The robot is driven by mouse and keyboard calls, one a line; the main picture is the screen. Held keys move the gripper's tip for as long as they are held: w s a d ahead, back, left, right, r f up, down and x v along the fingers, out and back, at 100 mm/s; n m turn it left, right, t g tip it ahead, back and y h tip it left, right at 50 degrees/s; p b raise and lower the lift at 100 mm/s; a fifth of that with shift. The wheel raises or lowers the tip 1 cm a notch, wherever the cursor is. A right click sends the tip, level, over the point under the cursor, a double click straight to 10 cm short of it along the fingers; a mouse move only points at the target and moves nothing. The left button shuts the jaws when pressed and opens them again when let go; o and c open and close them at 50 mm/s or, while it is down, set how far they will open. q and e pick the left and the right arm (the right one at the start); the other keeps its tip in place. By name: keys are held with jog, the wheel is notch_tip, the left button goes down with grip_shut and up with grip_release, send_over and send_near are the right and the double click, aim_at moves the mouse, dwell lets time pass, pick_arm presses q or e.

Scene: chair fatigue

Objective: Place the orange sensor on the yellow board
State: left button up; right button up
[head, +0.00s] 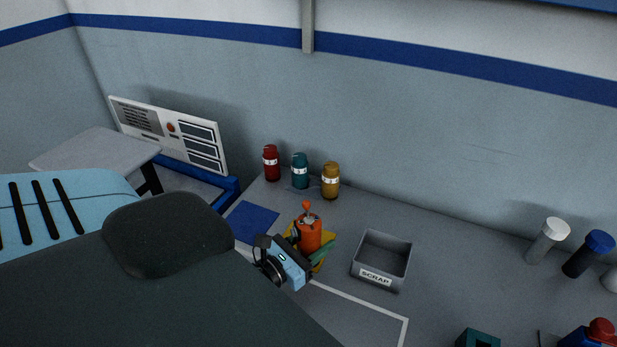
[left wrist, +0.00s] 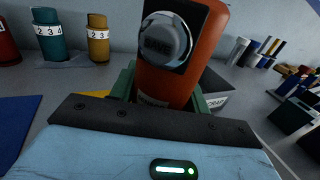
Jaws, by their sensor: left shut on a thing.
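The orange sensor (head: 309,236) stands over the yellow board (head: 319,266) in the head view, with a small orange knob on top. I cannot tell whether the sensor touches the board. My right gripper is not in view.
A blue mat (head: 252,222) lies left of the sensor. Red (head: 271,163), teal (head: 300,170) and yellow (head: 330,181) bottles stand behind. A grey SCRAP bin (head: 384,243) is close on the right. Several cylinders stand far right. The table behind the bin is clear.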

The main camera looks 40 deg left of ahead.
pick_arm(q)
jog(key=w+a, duration=0.5)
jog(key=shift+w+a+f, duration=0.15)
jog(key=shift+a+f, duration=0.1)
jog(key=shift+f, duration=0.05)
jog(key=f, duration=0.2)
jog(key=f+b, duration=0.1)
jog(key=shift+w+a+f, duration=0.2)
jog(key=shift+w+a, duration=0.05)
jog(key=shift+a, duration=0.05)
jog(key=shift+f, duration=0.2)
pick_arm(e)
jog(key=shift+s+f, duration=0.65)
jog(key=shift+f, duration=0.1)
pick_arm(q)
jog(key=shift+f, duration=0.1)
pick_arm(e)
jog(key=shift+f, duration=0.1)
pick_arm(q)
jog(key=o, duration=1)
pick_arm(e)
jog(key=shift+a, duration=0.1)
pick_arm(q)
jog(key=shift+o, duration=0.2)
